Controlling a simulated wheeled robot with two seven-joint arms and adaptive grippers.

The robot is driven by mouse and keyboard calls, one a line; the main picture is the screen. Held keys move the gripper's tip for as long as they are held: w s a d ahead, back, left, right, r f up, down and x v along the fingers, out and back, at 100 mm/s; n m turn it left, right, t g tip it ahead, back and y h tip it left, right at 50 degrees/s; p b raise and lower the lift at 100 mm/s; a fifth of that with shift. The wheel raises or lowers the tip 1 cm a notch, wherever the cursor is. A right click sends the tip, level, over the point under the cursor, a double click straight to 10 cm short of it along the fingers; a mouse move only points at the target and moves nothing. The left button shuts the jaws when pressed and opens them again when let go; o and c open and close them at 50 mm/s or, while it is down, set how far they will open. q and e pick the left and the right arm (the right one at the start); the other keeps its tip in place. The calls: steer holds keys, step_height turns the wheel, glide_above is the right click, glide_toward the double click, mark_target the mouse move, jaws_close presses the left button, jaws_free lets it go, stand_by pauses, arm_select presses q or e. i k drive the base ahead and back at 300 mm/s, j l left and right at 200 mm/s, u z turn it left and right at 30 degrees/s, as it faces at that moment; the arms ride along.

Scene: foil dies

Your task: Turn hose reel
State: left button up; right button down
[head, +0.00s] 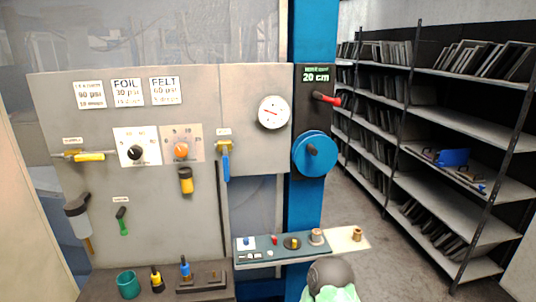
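A blue round wheel (314,153) with a dark knob near its middle is mounted on the blue column (304,212), at the right edge of the grey panel. It is the only reel-like thing in view; no hose shows on it, so I cannot tell whether it is the hose reel. Above it are a red-handled lever (327,98) and a dark display (315,75) reading 20 cm. Neither of my grippers shows in the head view, and nothing is seen touching the wheel.
The grey panel (100,118) carries a gauge (273,112), knobs, valves and labels. A small shelf (285,255) with buttons juts out below the wheel. A grey dome with pale green (331,279) is at the bottom. Shelving (470,124) stands right, beyond open floor.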

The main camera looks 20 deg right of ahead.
mark_target(314, 153)
steer(key=i+l+z, duration=0.1)
steer(key=l, duration=0.35)
steer(key=i+l+z, duration=0.1)
steer(key=i+l, duration=0.2)
steer(key=l, duration=0.15)
steer(key=i+l+z, duration=0.1)
steer(key=i+l, duration=0.15)
steer(key=l, duration=0.2)
steer(key=i+l+z, duration=0.1)
steer(key=l, duration=0.3)
steer(key=i, duration=0.1)
